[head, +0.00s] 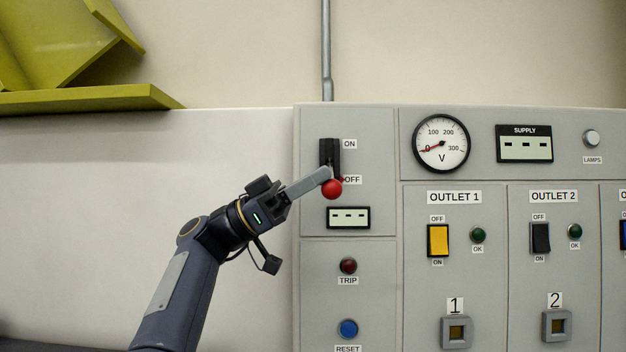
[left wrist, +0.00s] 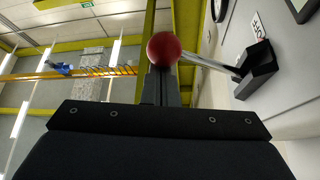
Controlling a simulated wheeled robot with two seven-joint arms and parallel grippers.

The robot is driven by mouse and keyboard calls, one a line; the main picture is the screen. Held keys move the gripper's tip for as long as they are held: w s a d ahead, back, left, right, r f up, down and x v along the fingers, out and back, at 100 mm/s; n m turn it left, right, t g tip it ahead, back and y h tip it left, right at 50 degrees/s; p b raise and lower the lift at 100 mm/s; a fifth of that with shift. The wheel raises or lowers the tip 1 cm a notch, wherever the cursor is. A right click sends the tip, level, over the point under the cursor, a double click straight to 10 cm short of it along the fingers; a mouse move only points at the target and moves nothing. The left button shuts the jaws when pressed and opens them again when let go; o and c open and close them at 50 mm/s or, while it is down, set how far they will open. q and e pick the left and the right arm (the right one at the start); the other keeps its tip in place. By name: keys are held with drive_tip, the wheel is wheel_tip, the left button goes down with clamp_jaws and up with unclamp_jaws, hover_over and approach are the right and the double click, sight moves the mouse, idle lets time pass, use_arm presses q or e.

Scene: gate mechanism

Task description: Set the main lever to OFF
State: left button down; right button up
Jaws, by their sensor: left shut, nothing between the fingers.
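The main lever is a red ball knob (head: 332,189) on a rod in a black slotted housing (head: 330,152) at the panel's upper left. The knob sits low, beside the OFF label (head: 352,180) and below the ON label (head: 349,144). My left gripper (head: 325,175) is shut and empty, its fingertips right at the knob's upper left; I cannot tell if they touch. In the left wrist view the red knob (left wrist: 164,48) shows at the end of the shut fingers, with its metal rod running to the black housing (left wrist: 256,74). My right gripper is not in view.
A voltmeter (head: 441,143) reads near 0, and the supply display (head: 524,145) shows dashes. Below the lever are a small display (head: 348,217), a TRIP lamp (head: 348,265) and a blue RESET button (head: 348,328).

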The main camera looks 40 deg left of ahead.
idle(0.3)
use_arm(q)
drive_tip(key=v, duration=0.7)
drive_tip(key=shift+a+f, duration=0.25)
drive_tip(key=shift+a, duration=0.05)
drive_tip(key=shift+s, duration=0.2)
idle(0.3)
